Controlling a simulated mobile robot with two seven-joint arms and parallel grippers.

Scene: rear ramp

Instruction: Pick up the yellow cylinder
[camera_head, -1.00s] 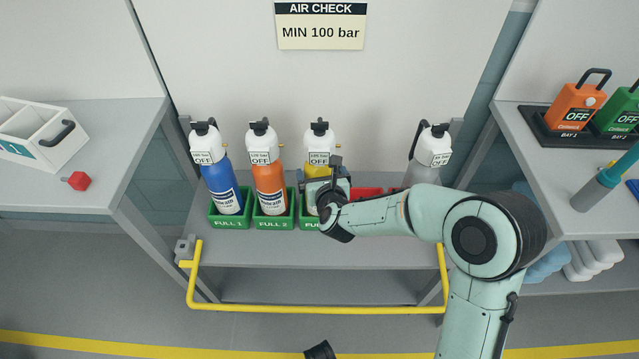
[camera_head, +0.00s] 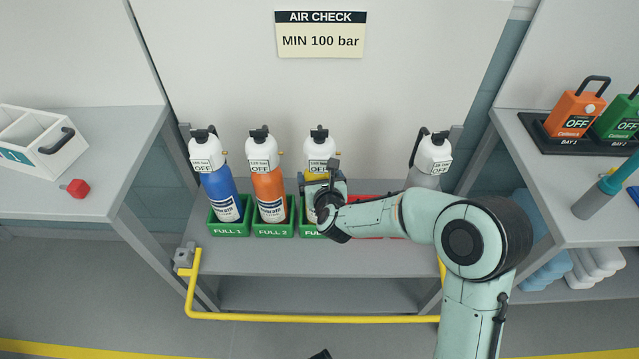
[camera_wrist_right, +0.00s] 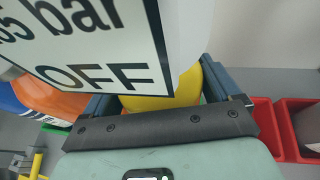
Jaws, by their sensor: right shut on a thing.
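The yellow cylinder (camera_head: 317,177) has a white top, a black valve and a tag reading OFF. It stands upright at the third green holder (camera_head: 309,231) in the head view. My right gripper (camera_head: 321,189) is shut on it from the front right, and its body hides the cylinder's lower part. In the right wrist view, the gripper's blue fingers lie on both sides of the yellow body (camera_wrist_right: 150,103). I cannot see clearly whether the cylinder's base is off its holder.
A blue cylinder (camera_head: 221,187) and an orange cylinder (camera_head: 269,188) stand close on the left. Red holders (camera_head: 370,200) and a grey cylinder (camera_head: 425,178) are on the right, partly behind my arm. A yellow rail (camera_head: 300,317) crosses in front of the shelf.

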